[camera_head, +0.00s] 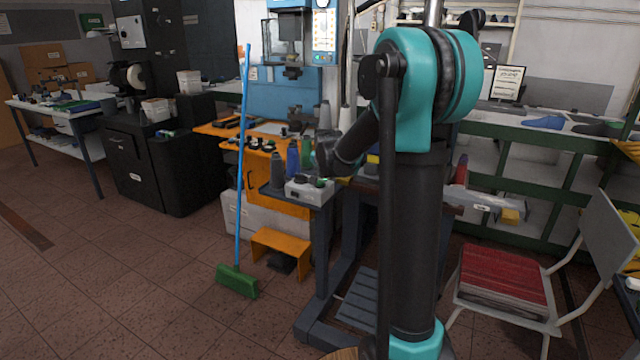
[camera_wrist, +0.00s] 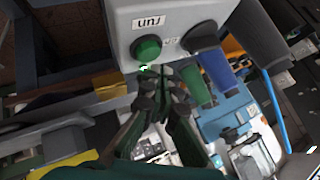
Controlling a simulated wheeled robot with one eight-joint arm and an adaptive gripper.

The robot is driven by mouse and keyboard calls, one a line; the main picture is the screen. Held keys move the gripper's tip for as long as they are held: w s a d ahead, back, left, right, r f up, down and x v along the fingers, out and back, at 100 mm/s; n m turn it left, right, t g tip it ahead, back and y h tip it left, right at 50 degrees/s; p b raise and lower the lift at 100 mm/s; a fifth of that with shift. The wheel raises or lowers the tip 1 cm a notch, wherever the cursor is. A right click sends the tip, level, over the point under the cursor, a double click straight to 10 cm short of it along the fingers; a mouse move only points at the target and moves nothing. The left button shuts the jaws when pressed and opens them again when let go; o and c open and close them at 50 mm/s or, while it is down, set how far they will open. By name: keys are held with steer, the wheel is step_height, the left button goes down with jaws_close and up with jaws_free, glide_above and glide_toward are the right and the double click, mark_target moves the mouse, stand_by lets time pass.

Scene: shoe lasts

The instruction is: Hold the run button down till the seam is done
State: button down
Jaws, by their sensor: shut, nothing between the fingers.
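A pale grey control box (camera_head: 305,193) sits on the corner of the sewing table. In the wrist view the box (camera_wrist: 122,15) fills the upper middle, with a "run" label, upside down, beside a round green button (camera_wrist: 146,48). A black button (camera_wrist: 197,25) is on the same face, its label partly unreadable. My gripper (camera_wrist: 161,72) is shut and empty, its fingertips just below and right of the green button. I cannot tell whether they touch it. In the head view my gripper (camera_head: 323,165) is over the box, and the green button is hard to make out.
Grey, blue (camera_head: 292,160) and green (camera_head: 306,153) thread cones stand close behind the box. An orange bench (camera_head: 262,143) is behind them. A broom (camera_head: 238,280) leans at left, an orange step stool (camera_head: 281,246) is below, and a chair (camera_head: 503,275) is at right. Floor at left is clear.

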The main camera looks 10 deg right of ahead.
mark_target(320, 183)
steer(key=shift+r, duration=2.55)
stand_by(0.8)
step_height(320, 183, up, 4)
steer(key=shift+f, duration=0.1)
stand_by(0.3)
steer(key=shift+f, duration=4.4)
steer(key=shift+f, duration=0.1)
steer(key=shift+f, duration=0.3)
